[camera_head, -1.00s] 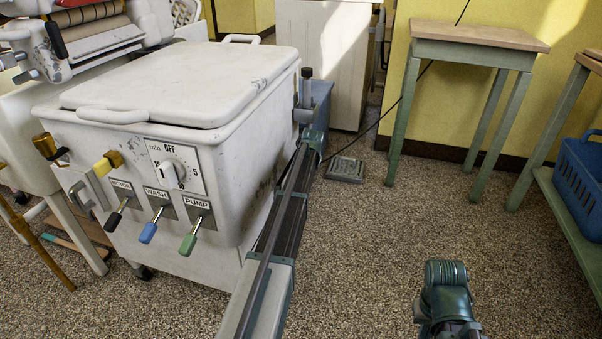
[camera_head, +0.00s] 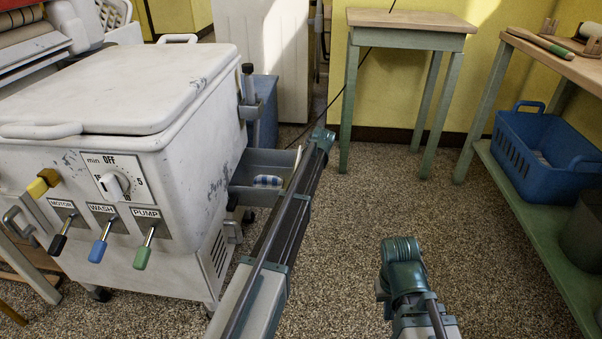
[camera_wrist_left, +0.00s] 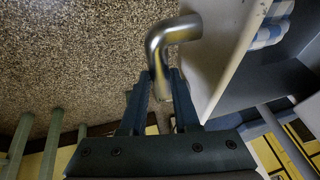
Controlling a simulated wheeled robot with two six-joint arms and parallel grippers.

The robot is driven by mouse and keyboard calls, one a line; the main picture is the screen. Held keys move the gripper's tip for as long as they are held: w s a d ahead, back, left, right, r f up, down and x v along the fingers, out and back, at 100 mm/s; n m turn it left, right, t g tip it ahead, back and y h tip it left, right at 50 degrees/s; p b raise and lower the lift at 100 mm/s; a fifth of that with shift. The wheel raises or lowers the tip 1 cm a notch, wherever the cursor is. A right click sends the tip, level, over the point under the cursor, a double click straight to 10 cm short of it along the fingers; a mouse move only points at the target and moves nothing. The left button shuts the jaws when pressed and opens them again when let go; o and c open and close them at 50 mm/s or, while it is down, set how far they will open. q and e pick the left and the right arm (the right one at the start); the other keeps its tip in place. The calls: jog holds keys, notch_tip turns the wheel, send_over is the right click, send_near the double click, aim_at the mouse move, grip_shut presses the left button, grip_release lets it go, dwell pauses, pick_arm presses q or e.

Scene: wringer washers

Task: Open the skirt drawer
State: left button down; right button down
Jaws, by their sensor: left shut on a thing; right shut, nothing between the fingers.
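The skirt drawer (camera_head: 262,160) is a grey tray sticking out of the right side of the white washer (camera_head: 190,150). A blue-and-white striped thing (camera_head: 268,181) lies in it and also shows in the left wrist view (camera_wrist_left: 268,30). In the left wrist view, my left gripper (camera_wrist_left: 163,84) is shut on the drawer's bent metal handle (camera_wrist_left: 172,38), beside the drawer front (camera_wrist_left: 222,60). In the head view my left arm hides the drawer's outer end and handle. My right gripper (camera_head: 402,262) is shut and empty, low over the floor, apart from everything.
A small wooden-topped table (camera_head: 410,20) stands at the back. A green shelf unit at the right holds a blue basket (camera_head: 540,160). Speckled floor (camera_head: 350,215) is clear between the drawer and the shelf. A blue-grey box (camera_head: 265,105) stands behind the washer.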

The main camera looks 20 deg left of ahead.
pick_arm(q)
jog(key=shift+d, duration=0.35)
jog(key=c, duration=0.7)
grip_release()
jog(key=shift+o, duration=0.2)
jog(key=p+v, duration=1.2)
jog(key=v, duration=0.1)
jog(key=shift+s+r+p, duration=0.15)
jog(key=shift+r+p, duration=0.15)
jog(key=shift+r, duration=0.05)
